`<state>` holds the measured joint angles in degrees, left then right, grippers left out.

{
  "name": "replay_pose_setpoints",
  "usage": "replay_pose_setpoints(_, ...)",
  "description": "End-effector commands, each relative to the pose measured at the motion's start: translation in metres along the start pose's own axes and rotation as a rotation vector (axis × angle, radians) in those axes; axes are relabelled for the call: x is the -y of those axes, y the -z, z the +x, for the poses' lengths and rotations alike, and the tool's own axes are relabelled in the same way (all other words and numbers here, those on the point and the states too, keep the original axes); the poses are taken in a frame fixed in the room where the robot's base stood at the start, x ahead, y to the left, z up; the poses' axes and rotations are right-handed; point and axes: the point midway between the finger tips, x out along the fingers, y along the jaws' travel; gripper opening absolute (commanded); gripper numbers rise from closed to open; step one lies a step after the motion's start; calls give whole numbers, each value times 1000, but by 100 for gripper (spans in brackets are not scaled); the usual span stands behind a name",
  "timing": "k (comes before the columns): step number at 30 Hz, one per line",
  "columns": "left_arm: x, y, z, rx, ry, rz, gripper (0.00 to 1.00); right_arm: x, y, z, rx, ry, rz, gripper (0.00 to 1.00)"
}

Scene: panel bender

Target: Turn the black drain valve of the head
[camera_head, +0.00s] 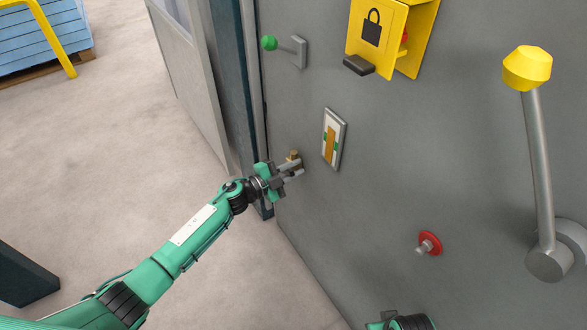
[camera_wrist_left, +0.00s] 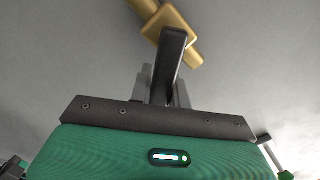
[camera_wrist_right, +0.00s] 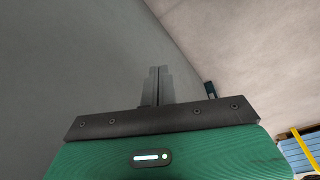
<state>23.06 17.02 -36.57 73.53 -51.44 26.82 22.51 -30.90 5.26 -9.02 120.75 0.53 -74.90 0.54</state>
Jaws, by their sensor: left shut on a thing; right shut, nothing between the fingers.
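The drain valve has a brass body (camera_head: 293,155) low on the grey machine panel, near its left edge. In the left wrist view the brass body (camera_wrist_left: 172,22) is at the top, with the black lever (camera_wrist_left: 171,55) running down from it. My left gripper (camera_head: 295,169) is at the valve, its fingers shut on the black lever. In the head view the fingers hide most of the lever. My right gripper (camera_wrist_right: 158,85) is shut and empty beside the grey panel; in the head view only a bit of its green wrist shows at the bottom edge.
The panel carries a green-knobbed lever (camera_head: 269,43), a yellow lock box (camera_head: 377,35), a level gauge (camera_head: 333,139), a red-ringed knob (camera_head: 430,244) and a large yellow-knobbed lever (camera_head: 540,160). Open floor (camera_head: 110,130) lies left. A blue stack (camera_head: 40,40) stands behind.

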Motion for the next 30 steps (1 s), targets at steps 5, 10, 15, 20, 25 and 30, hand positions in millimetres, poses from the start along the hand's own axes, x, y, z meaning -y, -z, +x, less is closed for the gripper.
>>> replay_pose_setpoints(5, -2, 0, 0, 0, -2, -1, 40, 0, 0, 0, 0, 0, 0, 0)
replay_pose_setpoints(10, -1, 0, 0, 0, -1, 0, 40, 0, 0, 0, 0, -1, 0, 0)
replay_pose_setpoints(15, 0, 0, -4, 1, -1, 0, 40, 0, 0, 0, 0, -1, 0, 0)
replay_pose_setpoints(20, -1, -1, -25, 3, -2, 1, 40, 0, 0, -1, 0, -1, 0, 0)
replay_pose_setpoints(25, -2, -1, -64, 2, -4, 2, 40, 0, -2, 4, 8, -1, 0, 0)
replay_pose_setpoints(30, -2, -1, -102, 3, -3, -1, 40, -1, -4, 10, 16, -1, -1, 0)
